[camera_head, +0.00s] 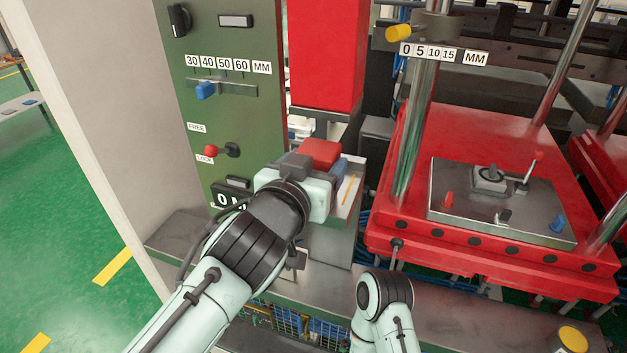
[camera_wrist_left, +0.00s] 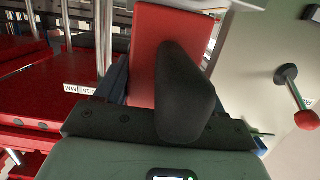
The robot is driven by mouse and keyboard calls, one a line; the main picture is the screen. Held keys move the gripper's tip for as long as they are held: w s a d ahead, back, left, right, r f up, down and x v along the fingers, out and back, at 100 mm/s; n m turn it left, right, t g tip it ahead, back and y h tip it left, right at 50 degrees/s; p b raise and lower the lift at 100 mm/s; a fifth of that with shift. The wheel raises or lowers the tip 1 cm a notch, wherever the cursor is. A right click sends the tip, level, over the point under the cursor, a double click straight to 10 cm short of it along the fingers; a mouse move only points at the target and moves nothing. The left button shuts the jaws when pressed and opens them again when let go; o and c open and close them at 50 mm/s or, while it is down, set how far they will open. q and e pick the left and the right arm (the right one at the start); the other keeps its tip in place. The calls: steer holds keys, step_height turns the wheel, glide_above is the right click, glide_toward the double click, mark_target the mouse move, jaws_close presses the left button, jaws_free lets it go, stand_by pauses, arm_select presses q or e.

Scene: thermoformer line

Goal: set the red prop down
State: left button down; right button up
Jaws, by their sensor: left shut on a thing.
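The red prop (camera_head: 320,153) is a red block at the far end of my left gripper (camera_head: 316,170). The left gripper is shut on it, and its body hides the prop's lower part. In the left wrist view the red prop (camera_wrist_left: 150,50) shows behind a dark finger (camera_wrist_left: 183,95), with blue edges beside it. The prop is over or beside a pale surface with a yellow stripe (camera_head: 348,190); I cannot tell whether it touches. My right gripper is out of view; only part of my right arm shows at the bottom.
A green control panel (camera_head: 236,110) with a red-knobbed lever (camera_head: 212,151) stands close on the left. A tall red column (camera_head: 325,55) rises behind the gripper. A red press plate (camera_head: 480,250) with a metal plate (camera_head: 460,213) and chrome posts lies to the right.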

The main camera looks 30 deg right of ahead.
arm_select(q)
steer(key=shift+s+a+r, duration=0.1)
steer(key=shift+r, duration=0.1)
steer(key=shift+b+v, duration=0.8)
steer(key=shift+v, duration=0.15)
steer(key=shift+s+a+f+b, duration=0.15)
steer(key=shift+s+a+b, duration=0.9)
steer(key=shift+a, duration=0.15)
steer(key=shift+f+b+v, duration=0.2)
steer(key=shift+b+v, duration=0.55)
steer(key=shift+v, duration=0.4)
steer(key=v, duration=0.1)
steer(key=b+v, duration=0.1)
steer(key=v, duration=0.1)
steer(key=b+v, duration=0.1)
steer(key=shift+s+a+f, duration=0.15)
steer(key=shift+a+f, duration=0.1)
steer(key=shift+f, duration=0.15)
